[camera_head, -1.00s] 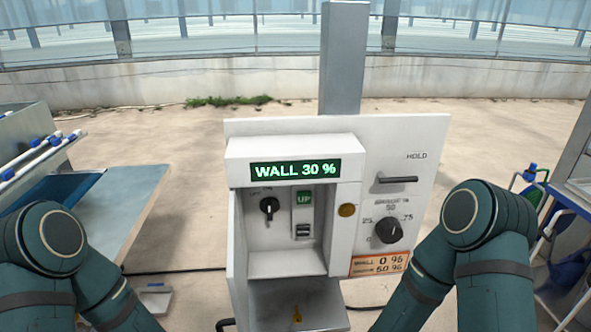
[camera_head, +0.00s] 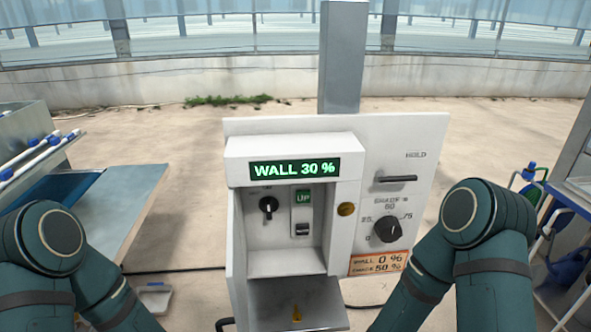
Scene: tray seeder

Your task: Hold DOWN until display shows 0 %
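The control box (camera_head: 292,146) stands upright in the middle, and its green display (camera_head: 295,168) reads WALL 30 %. A DOWN label is not readable. An orange label (camera_head: 378,263) reads WALL 0 % and a second line ending in 50 %. Both of my arms show only as teal links at the lower left and lower right. Neither gripper is in view.
On the panel's right side are a HOLD slot with a black lever (camera_head: 396,179) and a black SHADE knob (camera_head: 386,229). A bench (camera_head: 120,205) stands at the left. Blue and green items (camera_head: 530,178) stand at the right. Concrete floor lies open behind.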

